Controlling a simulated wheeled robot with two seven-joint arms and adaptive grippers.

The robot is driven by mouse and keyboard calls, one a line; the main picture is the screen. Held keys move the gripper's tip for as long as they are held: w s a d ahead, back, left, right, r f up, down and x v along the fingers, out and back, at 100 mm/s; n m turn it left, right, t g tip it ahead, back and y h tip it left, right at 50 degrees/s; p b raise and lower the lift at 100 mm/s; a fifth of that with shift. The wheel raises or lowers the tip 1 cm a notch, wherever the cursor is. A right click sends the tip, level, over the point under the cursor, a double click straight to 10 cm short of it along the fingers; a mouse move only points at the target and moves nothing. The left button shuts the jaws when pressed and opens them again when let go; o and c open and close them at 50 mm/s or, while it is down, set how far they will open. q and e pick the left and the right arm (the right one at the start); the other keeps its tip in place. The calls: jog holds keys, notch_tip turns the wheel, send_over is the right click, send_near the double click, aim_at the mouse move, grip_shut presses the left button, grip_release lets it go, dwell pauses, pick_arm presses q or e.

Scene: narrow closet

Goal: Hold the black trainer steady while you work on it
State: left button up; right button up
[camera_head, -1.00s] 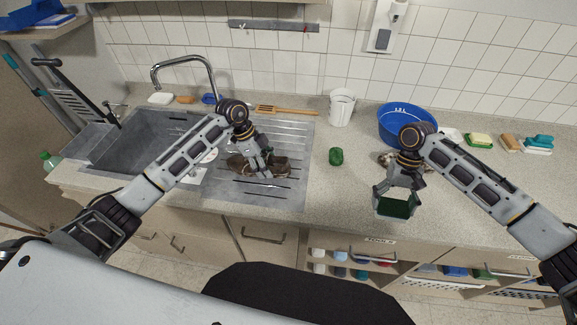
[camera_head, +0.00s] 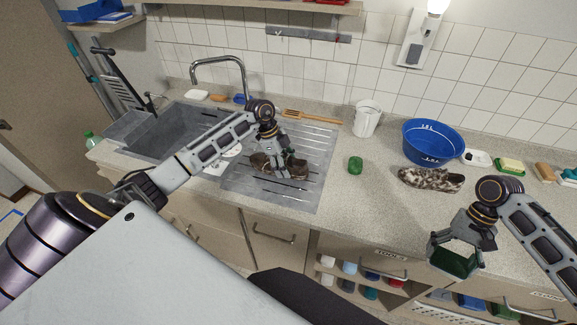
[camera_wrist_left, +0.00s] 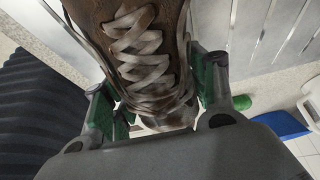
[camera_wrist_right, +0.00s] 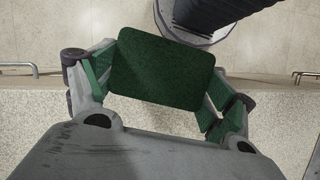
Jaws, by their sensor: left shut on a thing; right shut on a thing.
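The shoe (camera_head: 260,163) lies on the ridged drainboard. In the left wrist view it is a dark brown lace-up (camera_wrist_left: 125,70) with greyish-white laces, rather than plainly black. My left gripper (camera_head: 282,168) is shut on it from above, with green-padded fingers on both sides; it hides part of the shoe. My right gripper (camera_head: 455,255) is shut on a dark green rectangular pad (camera_wrist_right: 165,72), held near the counter's front edge and away from the shoe. The pad also shows in the head view (camera_head: 460,264).
A brown-and-white mottled shoe (camera_head: 430,180) lies before a blue basin (camera_head: 432,143). A small green object (camera_head: 355,165) and a white cup (camera_head: 367,118) stand between drainboard and basin. The sink (camera_head: 165,135) is left. Counter around the green object is bare.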

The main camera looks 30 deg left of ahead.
pick_arm(q)
jog(key=shift+f, duration=0.15)
pick_arm(e)
jog(key=shift+d+f, duration=0.1)
jog(key=shift+f, duration=0.1)
pick_arm(q)
jog(key=shift+f+b, duration=1.2)
pick_arm(e)
jog(key=shift+f, duration=1.05)
pick_arm(q)
jog(key=o, duration=1.2)
jog(key=shift+f, duration=0.1)
jog(key=shift+v, duration=6)
jog(key=shift+s+d, duration=0.1)
pick_arm(e)
jog(key=shift+s, duration=0.2)
